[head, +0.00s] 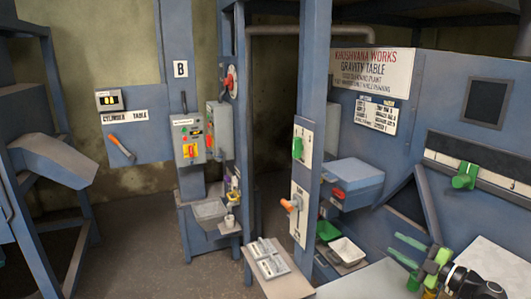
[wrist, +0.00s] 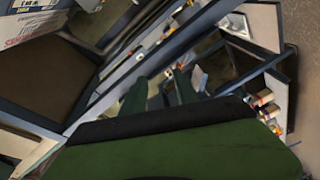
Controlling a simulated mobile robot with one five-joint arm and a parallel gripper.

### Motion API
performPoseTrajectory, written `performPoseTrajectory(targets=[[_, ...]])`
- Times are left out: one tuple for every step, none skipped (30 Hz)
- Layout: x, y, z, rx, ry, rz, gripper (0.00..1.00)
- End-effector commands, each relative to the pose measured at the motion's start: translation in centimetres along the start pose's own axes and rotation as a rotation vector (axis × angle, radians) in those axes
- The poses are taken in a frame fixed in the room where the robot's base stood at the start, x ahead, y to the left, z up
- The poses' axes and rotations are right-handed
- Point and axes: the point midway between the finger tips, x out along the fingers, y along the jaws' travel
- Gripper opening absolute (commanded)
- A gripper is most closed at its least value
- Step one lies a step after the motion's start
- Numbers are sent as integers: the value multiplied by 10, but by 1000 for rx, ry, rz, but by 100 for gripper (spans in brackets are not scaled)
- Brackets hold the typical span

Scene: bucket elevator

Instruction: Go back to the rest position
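My gripper (head: 394,245) is at the lower right of the head view, at the end of my arm, in front of the blue gravity table machine (head: 408,130). Its two green fingers stand apart. In the wrist view my gripper (wrist: 160,78) also shows two separate green fingers with nothing held between them. The wrist view is tilted, and a dark green part of my gripper fills its lower middle.
A green slider handle (head: 464,177) is above my gripper. A blue post (head: 312,100) bears an orange lever (head: 291,204). A green tray (head: 327,230) and a white tray (head: 347,251) lie left of my gripper. Open floor (head: 135,235) lies at left.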

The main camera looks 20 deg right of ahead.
Motion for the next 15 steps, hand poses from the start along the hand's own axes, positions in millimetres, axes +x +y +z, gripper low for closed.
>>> performPoseTrajectory(targets=[[18, -4, -9, 0, 31, -15, 36], [28, -7, -15, 0, 49, -24, 36], [43, -11, -23, 0, 75, -37, 36], [55, -16, -30, 0, 95, -50, 36], [68, -21, -38, -1, 117, -66, 36], [86, -29, -49, -2, 148, -91, 36], [101, -36, -59, -5, 173, -114, 36], [117, -46, -70, -8, 199, -142, 36], [139, -59, -87, -14, 236, -184, 36], [154, -71, -100, -20, 262, -218, 36], [169, -83, -112, -24, 287, -256, 36], [187, -101, -130, -23, 318, -308, 36], [200, -114, -144, -17, 338, -351, 36], [211, -128, -158, -10, 358, -396, 36], [226, -148, -176, 4, 378, -461, 36]])
